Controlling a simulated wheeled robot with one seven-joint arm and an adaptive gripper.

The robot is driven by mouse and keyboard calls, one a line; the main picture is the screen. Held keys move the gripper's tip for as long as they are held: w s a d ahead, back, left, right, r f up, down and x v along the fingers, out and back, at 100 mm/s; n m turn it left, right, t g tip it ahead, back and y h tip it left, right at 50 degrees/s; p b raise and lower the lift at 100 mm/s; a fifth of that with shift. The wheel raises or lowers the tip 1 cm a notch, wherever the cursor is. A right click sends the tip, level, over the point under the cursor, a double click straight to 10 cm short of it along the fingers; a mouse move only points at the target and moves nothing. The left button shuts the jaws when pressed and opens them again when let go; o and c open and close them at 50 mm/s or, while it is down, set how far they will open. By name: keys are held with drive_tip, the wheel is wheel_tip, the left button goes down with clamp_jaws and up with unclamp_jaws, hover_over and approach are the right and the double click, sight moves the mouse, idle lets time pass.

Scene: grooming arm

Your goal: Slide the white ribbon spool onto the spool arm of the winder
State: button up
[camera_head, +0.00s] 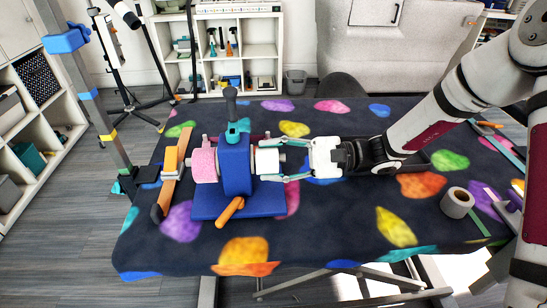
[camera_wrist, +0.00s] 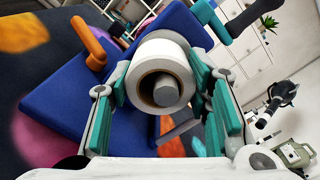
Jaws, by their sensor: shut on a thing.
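The blue winder (camera_head: 235,165) stands on its blue base at the table's middle left, with a pink spool (camera_head: 204,164) on its left side. My gripper (camera_head: 270,160) reaches in from the right and is shut on the white ribbon spool (camera_head: 267,161) at the winder's right side. In the wrist view the white spool (camera_wrist: 160,48) sits between the teal finger pads, its brown-lined hole facing the camera. The grey tip of the spool arm (camera_wrist: 166,93) shows inside that hole, so the spool is around the arm. The spool's far side is hidden.
An orange handle (camera_head: 230,211) sticks out at the winder's front and a dark lever (camera_head: 230,98) rises from its top. The front middle is clear.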

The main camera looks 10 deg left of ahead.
drive_tip(key=o, duration=1.2)
drive_tip(key=shift+o, duration=0.2)
drive_tip(key=shift+f, duration=0.1)
drive_tip(key=v, duration=1.2)
